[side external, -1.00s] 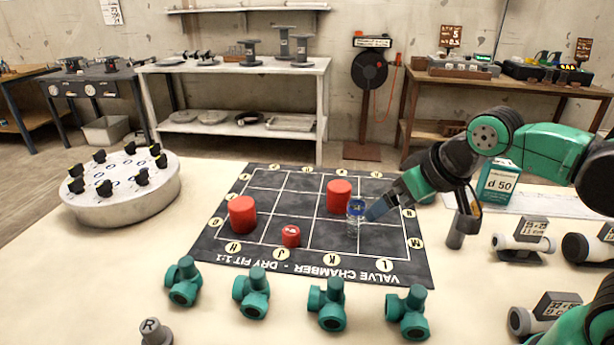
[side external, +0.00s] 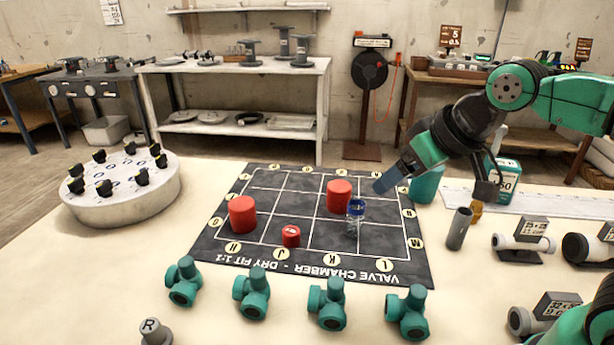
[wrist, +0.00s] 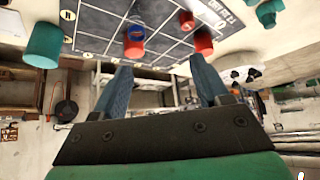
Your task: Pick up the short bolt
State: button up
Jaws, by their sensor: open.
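I cannot single out a short bolt with certainty in either view. My gripper (side external: 386,182) is raised above the far right edge of the dark mat (side external: 320,237), apart from everything on it. In the wrist view my gripper (wrist: 160,72) shows two blue fingers spread wide with nothing between them. A small clear cylinder with a blue top (side external: 355,208) stands on the mat, below and left of my fingers.
Red cylinders (side external: 242,214) (side external: 339,196) (side external: 291,236) stand on the mat. Teal pipe fittings (side external: 253,293) line its front. A white round stand (side external: 122,190) with black-topped pieces is at left. A grey tube (side external: 459,229) and labelled pipe pieces (side external: 524,240) stand at right.

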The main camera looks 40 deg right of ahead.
jog(key=w+d+r+n+t+h, duration=0.15)
jog(key=w+d+n+h, duration=0.3)
jog(key=d, duration=0.65)
jog(key=r+n+h, duration=0.1)
jog(key=n+h, duration=0.9)
jog(key=n, duration=0.4)
send_over(502, 132)
jog(key=w+a, duration=0.1)
jog(key=a, duration=0.4)
jog(key=d+f+n, duration=0.1)
jog(key=s+d+f+n, duration=0.1)
jog(key=f+n, duration=0.1)
jog(key=s+d+f+n+h, duration=0.1)
jog(key=f+n, duration=0.1)
jog(key=shift+d+f+n, duration=0.15)
jog(key=shift+f+n, duration=0.05)
jog(key=shift+n, duration=0.05)
jog(key=shift+f, duration=0.55)
jog(key=shift+x, duration=2.75)
